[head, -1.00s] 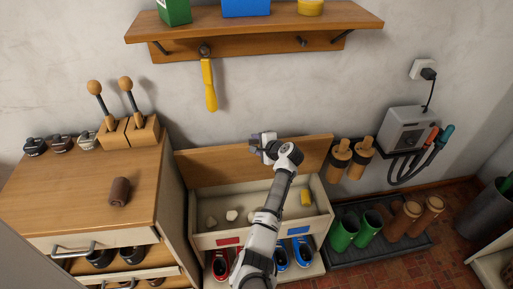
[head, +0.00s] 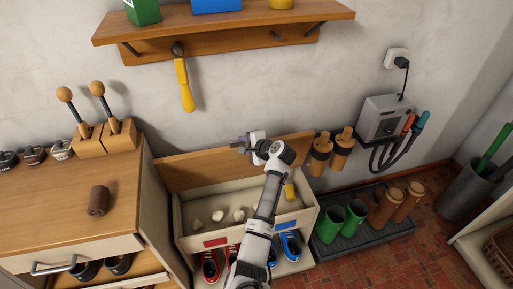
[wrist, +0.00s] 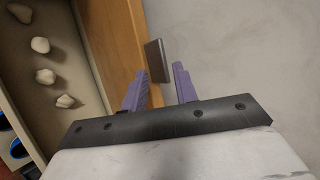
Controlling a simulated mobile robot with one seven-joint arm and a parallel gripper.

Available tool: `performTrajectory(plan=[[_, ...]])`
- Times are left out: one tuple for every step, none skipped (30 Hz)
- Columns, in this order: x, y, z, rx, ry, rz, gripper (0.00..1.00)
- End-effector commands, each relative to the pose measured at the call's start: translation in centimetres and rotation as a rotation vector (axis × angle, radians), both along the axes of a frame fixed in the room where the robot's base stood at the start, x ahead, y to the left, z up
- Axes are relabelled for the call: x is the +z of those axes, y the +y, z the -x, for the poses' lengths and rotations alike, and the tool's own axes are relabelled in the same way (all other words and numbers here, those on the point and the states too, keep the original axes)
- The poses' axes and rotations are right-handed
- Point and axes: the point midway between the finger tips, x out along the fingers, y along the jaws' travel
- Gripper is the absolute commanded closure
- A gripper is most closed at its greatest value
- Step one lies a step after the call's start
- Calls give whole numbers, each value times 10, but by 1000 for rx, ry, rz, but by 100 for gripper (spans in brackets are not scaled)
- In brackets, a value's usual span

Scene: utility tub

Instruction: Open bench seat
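The bench seat's wooden lid (head: 205,165) stands raised at the back of the bench, close to the wall. The open compartment (head: 181,222) below shows a pale interior with several whitish lumps and a yellow block (head: 290,191). My gripper (head: 243,142) is at the lid's top edge, with my arm reaching across the compartment. In the wrist view, its two purple fingers (wrist: 158,77) are spread apart. A grey-brown tab (wrist: 157,61) by the lid's edge (wrist: 118,40) shows between and just beyond the fingertips; I see no grip on it.
A wooden cabinet (head: 60,205) stands close at left. Shoes (head: 210,266) sit under the compartment. Boots (head: 328,225) stand on a dark tray (head: 362,236) at right. A shelf (head: 225,31) with a hanging yellow-handled tool (head: 183,85) is above.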

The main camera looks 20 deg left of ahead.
Motion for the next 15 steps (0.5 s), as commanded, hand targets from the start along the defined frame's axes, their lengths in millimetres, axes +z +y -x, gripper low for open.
performTrajectory(plan=[[3,-8,5,0,-3,1,71],[6,-14,8,-1,-3,1,71],[11,-20,12,0,-3,1,71],[15,-25,14,0,-5,1,71],[18,-29,18,1,-4,1,71],[22,-36,21,0,-5,0,71],[25,-40,24,1,-4,-1,71],[28,-44,26,0,-5,-1,71],[32,-49,29,1,-4,-1,71],[34,-52,31,0,-5,-1,71],[36,-55,33,1,-5,-2,71],[39,-58,35,2,-4,-1,71],[40,-61,36,1,-4,-3,71],[42,-62,37,1,-4,-3,71],[43,-64,39,2,-3,-3,71]])
